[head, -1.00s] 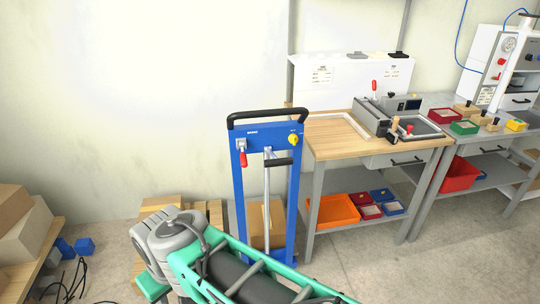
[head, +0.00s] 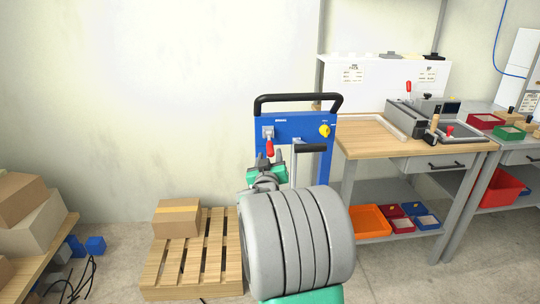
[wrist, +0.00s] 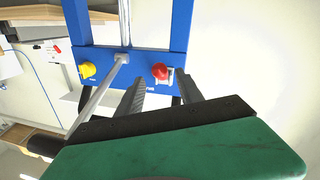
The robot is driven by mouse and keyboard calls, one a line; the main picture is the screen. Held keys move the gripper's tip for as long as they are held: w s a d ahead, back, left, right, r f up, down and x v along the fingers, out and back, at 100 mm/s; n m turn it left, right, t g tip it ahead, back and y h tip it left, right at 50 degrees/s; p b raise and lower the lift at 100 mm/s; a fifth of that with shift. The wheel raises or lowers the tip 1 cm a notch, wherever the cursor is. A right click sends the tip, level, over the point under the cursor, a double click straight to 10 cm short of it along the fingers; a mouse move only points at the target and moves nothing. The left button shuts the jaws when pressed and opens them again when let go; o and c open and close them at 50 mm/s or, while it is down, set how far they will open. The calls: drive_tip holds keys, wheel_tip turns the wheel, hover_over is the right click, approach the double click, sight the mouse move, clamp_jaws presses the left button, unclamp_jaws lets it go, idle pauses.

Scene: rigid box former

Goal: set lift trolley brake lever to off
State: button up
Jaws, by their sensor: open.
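The blue lift trolley (head: 290,124) stands upright with a black handle bar on top. Its brake lever, with a red grip (head: 270,147), hangs down from a pale plate on the left of the blue panel. In the wrist view, which is turned over, the red grip (wrist: 160,71) shows end-on, beyond and roughly between the fingertips. My gripper (wrist: 161,80) is open and empty, pointing at the panel. I cannot tell whether a finger touches the lever. In the head view my gripper (head: 267,168) is just below the lever, partly hidden by my arm.
A yellow knob (head: 324,131) sits on the panel's right side, with a black-ended bar (head: 311,148) below it. A workbench (head: 365,144) stands close on the right. A wooden pallet (head: 190,262) with a box lies to the left.

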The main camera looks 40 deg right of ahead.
sight(270, 153)
drive_tip(key=x, duration=0.5)
drive_tip(key=shift+a, duration=0.1)
drive_tip(key=shift+c, duration=0.2)
clamp_jaws()
idle(1.0)
